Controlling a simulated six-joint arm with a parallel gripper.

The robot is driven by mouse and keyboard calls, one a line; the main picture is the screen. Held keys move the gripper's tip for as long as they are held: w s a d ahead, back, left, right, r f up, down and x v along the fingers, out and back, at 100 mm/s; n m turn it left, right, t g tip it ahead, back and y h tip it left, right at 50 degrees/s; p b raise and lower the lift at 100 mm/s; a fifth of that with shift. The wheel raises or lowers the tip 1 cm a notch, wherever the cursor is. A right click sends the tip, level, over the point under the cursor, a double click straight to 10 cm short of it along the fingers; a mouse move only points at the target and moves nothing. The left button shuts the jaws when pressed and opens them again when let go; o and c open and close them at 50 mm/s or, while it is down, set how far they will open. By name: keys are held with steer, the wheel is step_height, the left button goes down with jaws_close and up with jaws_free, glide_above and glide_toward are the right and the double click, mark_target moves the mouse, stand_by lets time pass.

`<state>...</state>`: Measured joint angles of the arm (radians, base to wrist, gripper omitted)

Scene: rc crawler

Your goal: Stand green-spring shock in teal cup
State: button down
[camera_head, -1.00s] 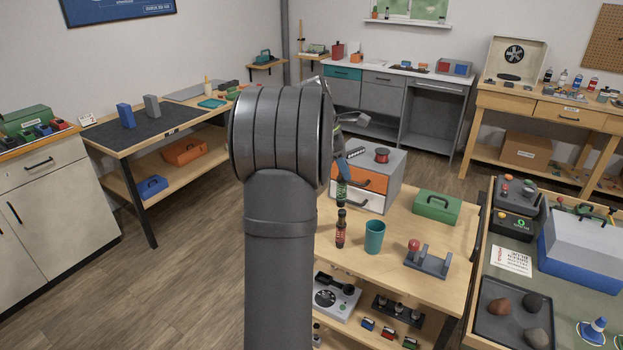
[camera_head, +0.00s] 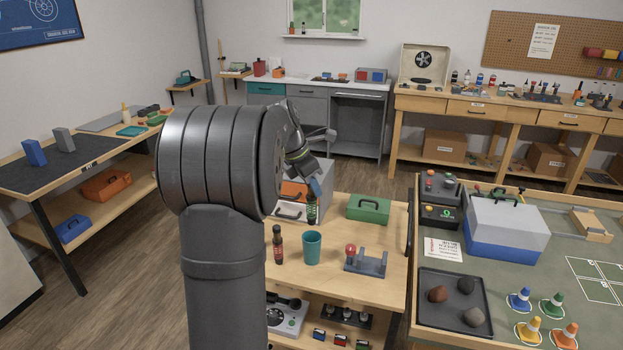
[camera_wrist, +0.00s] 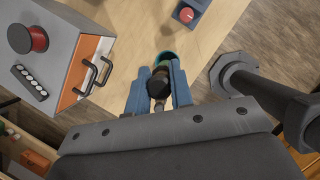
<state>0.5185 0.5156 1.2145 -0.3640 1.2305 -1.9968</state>
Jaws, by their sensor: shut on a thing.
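My gripper (camera_head: 314,186) is shut on the green-spring shock (camera_head: 312,208) and holds it roughly upright. In the head view the shock appears directly above the teal cup (camera_head: 312,248), its lower end close to the rim. The cup stands upright on the wooden bench. In the wrist view the blue fingers (camera_wrist: 159,92) grip the shock's dark end (camera_wrist: 159,84). The cup's teal rim (camera_wrist: 168,55) shows just beyond it, mostly hidden by shock and fingers. I cannot tell whether the shock's lower end is inside the rim.
A red-spring shock (camera_head: 278,244) stands just left of the cup. A green toolbox (camera_head: 369,208) and a grey drawer unit (camera_head: 318,174) stand behind. Bare bench top (camera_head: 350,238) lies between them.

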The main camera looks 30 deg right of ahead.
mark_target(312, 216)
steer(key=shift+f, duration=5)
steer(key=c, duration=1.2)
jaws_free()
steer(key=v, duration=1.7)
steer(key=shift+r, duration=0.2)
steer(key=shift+f, duration=0.15)
